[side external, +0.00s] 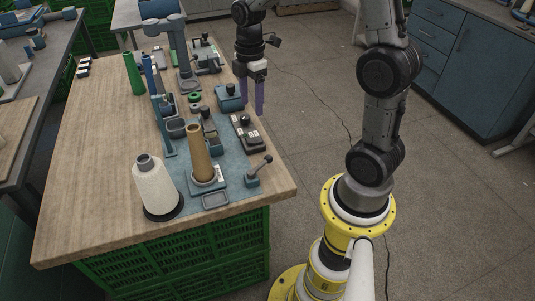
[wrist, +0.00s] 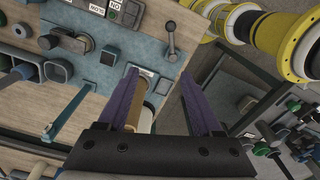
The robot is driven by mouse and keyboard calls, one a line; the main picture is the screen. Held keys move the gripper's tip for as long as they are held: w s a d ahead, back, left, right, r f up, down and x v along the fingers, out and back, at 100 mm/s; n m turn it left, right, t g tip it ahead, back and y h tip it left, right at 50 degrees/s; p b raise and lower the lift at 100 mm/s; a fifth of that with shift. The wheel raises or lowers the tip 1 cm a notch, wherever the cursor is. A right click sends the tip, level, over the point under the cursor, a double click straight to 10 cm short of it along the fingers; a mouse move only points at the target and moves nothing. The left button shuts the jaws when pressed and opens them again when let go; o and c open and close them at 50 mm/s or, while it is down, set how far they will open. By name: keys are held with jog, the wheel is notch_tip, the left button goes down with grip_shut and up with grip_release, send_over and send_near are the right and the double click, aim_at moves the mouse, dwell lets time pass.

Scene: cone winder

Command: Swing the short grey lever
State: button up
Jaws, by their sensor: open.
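In the wrist view the lever (wrist: 171,38) shows near the top, beyond my fingertips. My gripper (side external: 252,98) has two purple fingers pointing down, apart and empty. It hangs above the right edge of the bench, farther back than the lever and not touching it. In the wrist view my gripper (wrist: 160,74) is spread, with nothing clearly held between its fingers.
A brown cone tube (side external: 199,155) stands left of the lever, and a white yarn cone (side external: 156,189) stands farther left. A dark switch box (side external: 246,132) sits behind the lever. A blue box (side external: 229,98) is near my gripper. The bench's front right corner (side external: 280,190) is bare.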

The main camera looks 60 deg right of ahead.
aim_at(260, 166)
jog(key=shift+m+g+y, duration=0.4)
jog(key=shift+m+g, duration=0.3)
jog(key=shift+g, duration=0.2)
jog(key=s+f, duration=0.1)
jog(key=f, duration=0.5)
jog(key=s+d+f, duration=0.1)
jog(key=f, duration=0.6)
jog(key=s+d+f, duration=0.1)
jog(key=f, duration=0.6)
jog(key=shift+s+f, duration=0.1)
jog(key=shift+s, duration=0.2)
grip_shut()
